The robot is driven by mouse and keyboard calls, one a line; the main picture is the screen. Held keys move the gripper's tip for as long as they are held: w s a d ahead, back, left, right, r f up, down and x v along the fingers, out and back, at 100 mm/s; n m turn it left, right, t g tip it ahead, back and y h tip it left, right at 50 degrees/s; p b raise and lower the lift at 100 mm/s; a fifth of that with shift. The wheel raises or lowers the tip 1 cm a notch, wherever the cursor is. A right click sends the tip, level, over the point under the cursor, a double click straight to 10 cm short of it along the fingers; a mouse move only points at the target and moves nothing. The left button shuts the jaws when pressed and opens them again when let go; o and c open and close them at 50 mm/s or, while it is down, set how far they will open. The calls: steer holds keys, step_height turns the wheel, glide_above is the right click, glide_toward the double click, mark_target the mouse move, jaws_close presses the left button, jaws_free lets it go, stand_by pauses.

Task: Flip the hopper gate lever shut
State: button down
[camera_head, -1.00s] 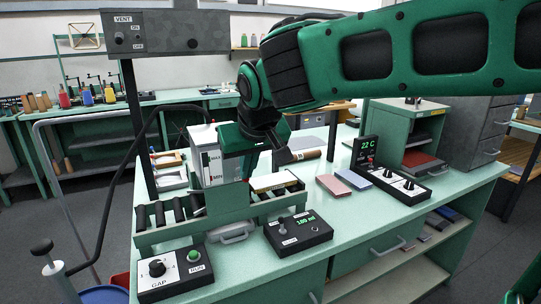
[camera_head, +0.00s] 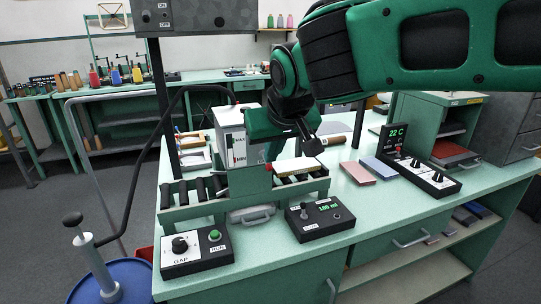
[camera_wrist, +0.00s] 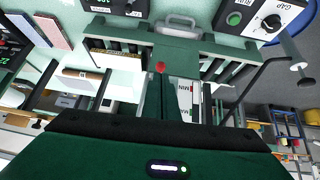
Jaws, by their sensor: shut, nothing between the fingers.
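The hopper (camera_head: 231,150) is a white box with MAX and MIN marks, standing upright over the green roller tray. A small red knob (camera_head: 268,167), which looks like the gate lever's end, sits at the hopper's right side; it also shows in the wrist view (camera_wrist: 161,66). My gripper (camera_wrist: 159,78) is shut and empty, its fingertips just short of the red knob in that view. I cannot tell whether they touch it. In the head view my gripper (camera_head: 268,157) is beside the hopper's right side, its fingers partly hidden. The lever's shaft is hidden too.
The roller tray (camera_head: 200,212) holds a pale block (camera_head: 296,165) on its right end. A RUN/GAP box (camera_head: 196,250) and a display box (camera_head: 320,220) stand in front. A dark post (camera_head: 160,90) rises behind. Pink and blue slabs lie right; bench surface between is clear.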

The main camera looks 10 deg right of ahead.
steer(key=shift+r, duration=0.1)
steer(key=s+f+v, duration=0.1)
steer(key=s+v, duration=0.1)
steer(key=v, duration=1.1)
steer(key=shift+s+f, duration=0.2)
steer(key=shift+s, duration=0.05)
steer(key=shift+d, duration=0.1)
steer(key=d+f+m+g+h, duration=0.1)
steer(key=d+f+m+g, duration=0.1)
steer(key=d+f, duration=0.6)
steer(key=d+f+m+g+h, duration=0.1)
steer(key=d+f+m+h, duration=0.15)
steer(key=d, duration=0.95)
steer(key=s+d+f+m+g+y, duration=0.1)
steer(key=s+d+f+m+g, duration=0.1)
steer(key=s+d+f, duration=0.4)
steer(key=s+d+f+m+g+y, duration=0.1)
steer(key=s+d+f+m+g, duration=0.1)
steer(key=s+d+f, duration=0.4)
steer(key=s+f, duration=0.2)
steer(key=s, duration=0.3)
steer(key=shift+d, duration=0.4)
steer(key=shift+m+y, duration=0.25)
